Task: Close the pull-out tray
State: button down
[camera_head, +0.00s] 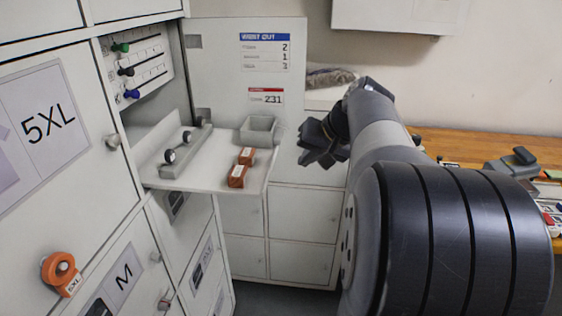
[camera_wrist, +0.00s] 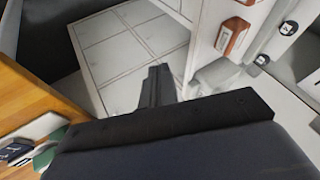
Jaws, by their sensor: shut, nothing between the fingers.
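The pull-out tray (camera_head: 218,176) is a white shelf that sticks out of an open locker compartment on the left.
An open door with printed labels (camera_head: 225,70) stands behind the tray. Locker doors marked 5XL (camera_head: 90,165) and M (camera_head: 140,265) are on the left, with an orange tag (camera_head: 62,272) on a knob. A wooden counter (camera_head: 460,145) with small items is at the right.

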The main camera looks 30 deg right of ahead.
jog(key=w+a+f+p, duration=0.1)
jog(key=w+a+f, duration=0.2)
jog(key=w+a, duration=0.1)
jog(key=shift+w, duration=0.2)
jog(key=shift+a, duration=0.1)
